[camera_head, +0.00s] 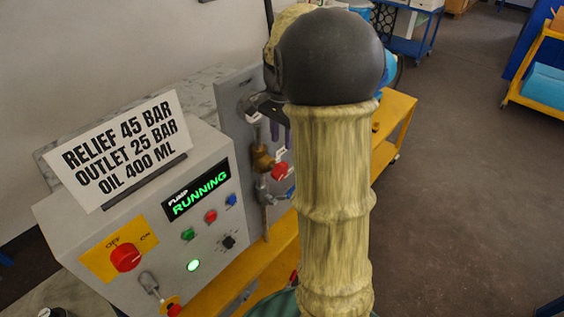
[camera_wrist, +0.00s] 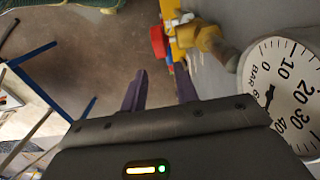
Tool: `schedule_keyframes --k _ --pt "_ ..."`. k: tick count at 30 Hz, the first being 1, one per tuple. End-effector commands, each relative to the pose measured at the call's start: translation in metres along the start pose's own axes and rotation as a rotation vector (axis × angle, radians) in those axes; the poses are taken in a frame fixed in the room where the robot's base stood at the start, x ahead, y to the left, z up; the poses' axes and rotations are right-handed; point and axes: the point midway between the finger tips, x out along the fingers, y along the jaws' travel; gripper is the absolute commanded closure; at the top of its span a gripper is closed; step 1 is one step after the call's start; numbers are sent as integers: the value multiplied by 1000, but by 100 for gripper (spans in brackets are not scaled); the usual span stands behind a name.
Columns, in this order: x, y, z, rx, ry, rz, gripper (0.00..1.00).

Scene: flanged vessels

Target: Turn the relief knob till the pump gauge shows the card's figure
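The card (camera_head: 122,148) on top of the control box reads RELIEF 45 BAR, OUTLET 25 BAR, OIL 400 ML. A white gauge marked BAR (camera_wrist: 288,85) is cut off at the right edge of the wrist view. Its dial is tilted and its reading is unclear. A red knob (camera_wrist: 158,42) beside brass fittings shows beyond my fingers. In the head view a red handle (camera_head: 279,171) sits by a brass fitting; I cannot tell which is the relief knob. My gripper (camera_wrist: 160,80) is open, with two purple fingers apart and nothing between them. My arm mostly hides it in the head view.
The grey control box (camera_head: 160,245) has a lit display (camera_head: 197,189) reading PUMP RUNNING, a red switch (camera_head: 125,257) and several buttons. A grey upright panel (camera_head: 232,120) carries the pipework. A yellow bench (camera_head: 400,112) stands behind my arm. Open floor (camera_head: 455,190) lies to the right.

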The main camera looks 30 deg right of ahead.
Motion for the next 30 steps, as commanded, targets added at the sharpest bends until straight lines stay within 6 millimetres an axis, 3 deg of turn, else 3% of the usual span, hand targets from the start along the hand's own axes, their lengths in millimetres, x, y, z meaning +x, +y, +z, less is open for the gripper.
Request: schedule_keyframes --k 15,27,28,30 --pt "87 1 0 0 -2 2 70" --pt "98 0 0 0 0 -1 70" --pt "98 0 0 0 0 -1 72" --pt "98 0 0 0 0 -1 86"
